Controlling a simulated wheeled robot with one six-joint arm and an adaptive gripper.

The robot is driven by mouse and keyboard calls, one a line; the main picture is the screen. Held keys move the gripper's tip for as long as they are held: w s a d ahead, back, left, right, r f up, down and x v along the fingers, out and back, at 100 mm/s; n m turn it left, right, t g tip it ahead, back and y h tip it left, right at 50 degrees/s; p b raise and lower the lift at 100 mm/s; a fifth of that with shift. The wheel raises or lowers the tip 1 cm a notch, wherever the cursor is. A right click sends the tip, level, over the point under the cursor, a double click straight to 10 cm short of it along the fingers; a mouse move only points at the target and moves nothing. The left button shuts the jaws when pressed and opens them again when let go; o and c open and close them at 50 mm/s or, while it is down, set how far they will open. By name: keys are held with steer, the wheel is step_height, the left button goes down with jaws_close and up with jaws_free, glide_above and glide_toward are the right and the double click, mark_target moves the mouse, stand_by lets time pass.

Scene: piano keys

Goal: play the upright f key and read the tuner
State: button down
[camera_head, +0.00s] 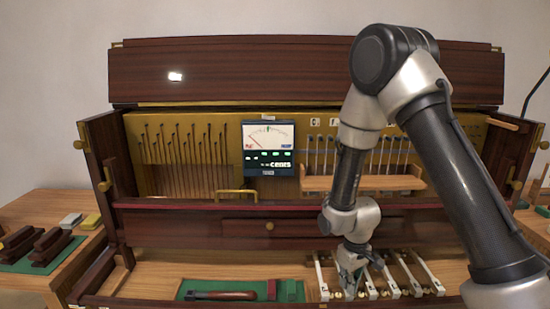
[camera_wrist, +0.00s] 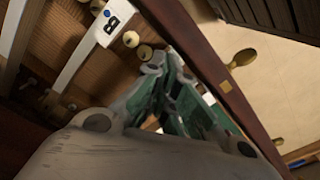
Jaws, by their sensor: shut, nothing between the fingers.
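A row of white keys (camera_head: 403,278) lies at the lower right of the open upright piano (camera_head: 300,70) in the head view. Their letters are too small to read there, so I cannot tell which is the f key. My gripper (camera_head: 350,288) is shut and empty, pointing down at the left part of the row; contact with a key is unclear. In the wrist view my gripper (camera_wrist: 172,58) is beside a white key marked B (camera_wrist: 112,22). The tuner (camera_head: 268,148) stands mid-piano with a white dial, a slanting needle and a lit "cents" display; its digits are not legible.
A green mat (camera_head: 204,285) with a dark-handled tool (camera_head: 222,295) lies left of the keys. A wooden shelf (camera_head: 362,183) juts out above them. A side table (camera_head: 56,200) at left holds dark blocks. A wooden front rail borders the keys.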

step_height(320, 180, up, 10)
stand_by(0.6)
stand_by(1.7)
steer(key=s+d+r+m+t, duration=0.1)
steer(key=s+d+r+m, duration=0.1)
steer(key=s+d+r, duration=0.3)
steer(key=s+d+r+m+t, duration=0.2)
steer(key=s+d+r, duration=0.3)
steer(key=r, duration=0.7)
steer(key=s+d+r+m+t, duration=0.1)
steer(key=s+d+r+m, duration=0.1)
steer(key=s+d+r, duration=0.3)
steer(key=s+r, duration=0.4)
